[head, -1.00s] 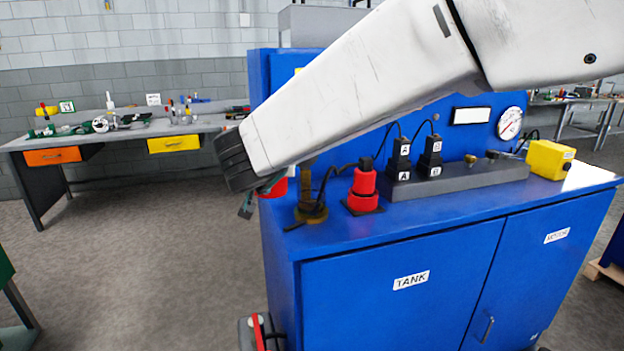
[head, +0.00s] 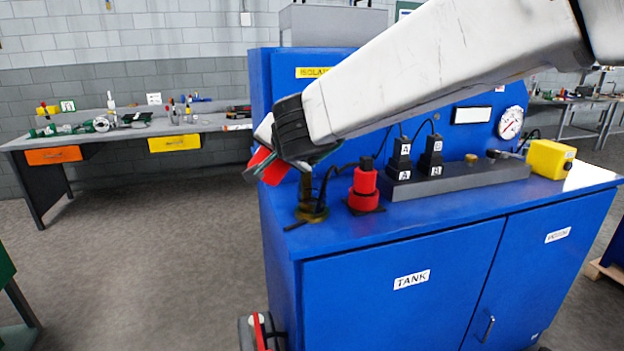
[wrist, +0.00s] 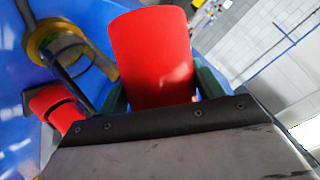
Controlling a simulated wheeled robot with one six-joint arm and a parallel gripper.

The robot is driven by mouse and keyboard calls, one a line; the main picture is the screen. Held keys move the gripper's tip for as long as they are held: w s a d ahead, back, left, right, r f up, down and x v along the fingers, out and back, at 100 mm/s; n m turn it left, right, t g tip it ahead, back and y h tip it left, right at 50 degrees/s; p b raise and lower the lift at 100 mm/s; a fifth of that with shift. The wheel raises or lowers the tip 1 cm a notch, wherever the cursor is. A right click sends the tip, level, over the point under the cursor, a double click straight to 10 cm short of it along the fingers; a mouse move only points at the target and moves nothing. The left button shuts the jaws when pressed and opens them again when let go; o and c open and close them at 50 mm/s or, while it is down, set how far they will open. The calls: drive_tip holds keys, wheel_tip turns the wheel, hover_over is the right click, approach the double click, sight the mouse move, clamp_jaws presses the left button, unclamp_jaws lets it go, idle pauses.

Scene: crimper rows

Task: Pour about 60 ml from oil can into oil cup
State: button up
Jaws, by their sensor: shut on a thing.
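My gripper (head: 290,160) is shut on a red can (head: 264,165), which I take for the oil can. It is held in the air over the left end of the blue cabinet and looks tilted in the head view. In the wrist view the red can (wrist: 152,55) fills the space between the fingers (wrist: 160,90). A round brass cup-like piece (head: 312,213), which may be the oil cup, sits on the cabinet top below and right of the can. It also shows in the wrist view (wrist: 42,40). The can's spout and any liquid cannot be made out.
On the blue TANK cabinet (head: 400,245) a red fitting (head: 365,188) stands right of the brass piece. Black connectors (head: 431,158), a gauge (head: 511,122) and a yellow box (head: 550,160) are further right. A dark cable runs beside the brass piece.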

sight(275, 164)
drive_tip(key=shift+a+f+m+y, duration=0.1)
drive_tip(key=shift+f+m+y, duration=0.15)
drive_tip(key=shift+m+y, duration=0.2)
drive_tip(key=shift+s+a+f+m+y, duration=0.1)
drive_tip(key=shift+a+f+m+y, duration=0.1)
drive_tip(key=shift+f+m+y, duration=0.35)
drive_tip(key=shift+s+a+f+m+y, duration=0.1)
drive_tip(key=shift+a+f+m+y, duration=0.1)
drive_tip(key=shift+f+m, duration=0.55)
drive_tip(key=shift+a+r+m+y, duration=0.1)
drive_tip(key=shift+r+m+y, duration=0.25)
drive_tip(key=shift+y, duration=0.25)
drive_tip(key=shift+f+m+y, duration=0.2)
drive_tip(key=shift+m+y, duration=0.2)
drive_tip(key=shift+m, duration=0.1)
drive_tip(key=shift+r+m+p, duration=0.3)
drive_tip(key=shift+p, duration=0.1)
drive_tip(key=shift+w+d+r+m+y+p, duration=0.1)
drive_tip(key=shift+d+r+m+y+p, duration=0.1)
drive_tip(key=shift+r+m+y+p, duration=0.6)
drive_tip(key=shift+a, duration=0.25)
drive_tip(key=shift+r+p, duration=0.1)
drive_tip(key=shift+p, duration=0.4)
idle(0.4)
drive_tip(key=shift+d+m, duration=0.1)
drive_tip(key=shift+m, duration=0.3)
idle(0.5)
